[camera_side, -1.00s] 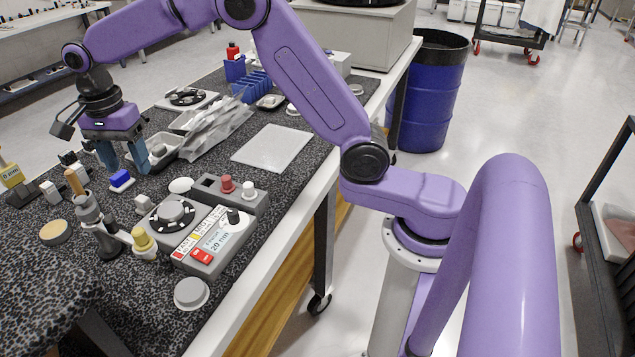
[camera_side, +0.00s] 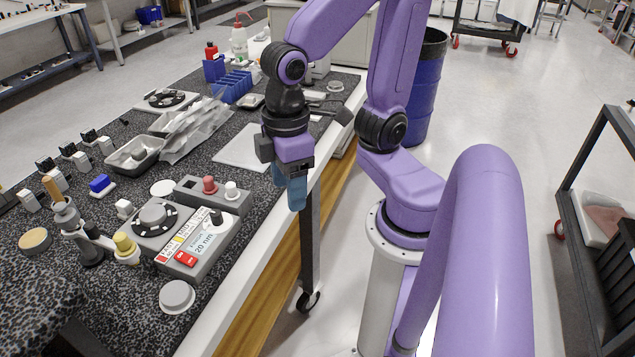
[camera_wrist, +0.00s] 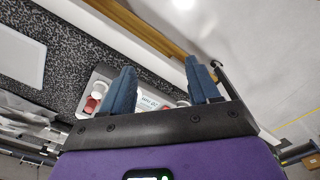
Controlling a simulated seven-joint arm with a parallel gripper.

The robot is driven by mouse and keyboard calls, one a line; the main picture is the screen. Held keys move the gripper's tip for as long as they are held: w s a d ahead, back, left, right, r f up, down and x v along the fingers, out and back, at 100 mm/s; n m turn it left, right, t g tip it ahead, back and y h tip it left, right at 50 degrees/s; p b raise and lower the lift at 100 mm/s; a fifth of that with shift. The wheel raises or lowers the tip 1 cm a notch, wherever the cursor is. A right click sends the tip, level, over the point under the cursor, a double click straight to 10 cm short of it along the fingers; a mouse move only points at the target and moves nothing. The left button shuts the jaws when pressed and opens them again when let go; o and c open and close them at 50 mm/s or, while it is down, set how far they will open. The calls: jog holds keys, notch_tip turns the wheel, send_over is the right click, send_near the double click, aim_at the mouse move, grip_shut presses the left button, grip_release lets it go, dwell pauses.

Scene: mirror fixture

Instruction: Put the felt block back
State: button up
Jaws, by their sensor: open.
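A small blue block with a pale underside (camera_side: 102,185), which looks like the felt block, lies on the speckled mat at the left, in front of the grey trays. My gripper (camera_side: 289,196) is well to its right, above the table's right edge. Its two blue fingers point down and are apart with nothing between them. They also show apart and empty in the wrist view (camera_wrist: 160,68). The block is not seen in the wrist view.
A grey control box (camera_side: 203,240) with red and white knobs stands left of my gripper; it also shows in the wrist view (camera_wrist: 150,101). A pale flat plate (camera_side: 238,148) lies behind it. Posts and a yellow knob (camera_side: 125,245) stand front left. A blue drum (camera_side: 425,100) stands beyond the table.

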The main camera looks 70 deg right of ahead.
jog(key=s+d+n, duration=0.1)
jog(key=s, duration=0.1)
jog(key=s+d+f+n, duration=0.1)
jog(key=s+n, duration=0.1)
jog(key=shift+d+f, duration=0.15)
jog(key=shift+d, duration=0.25)
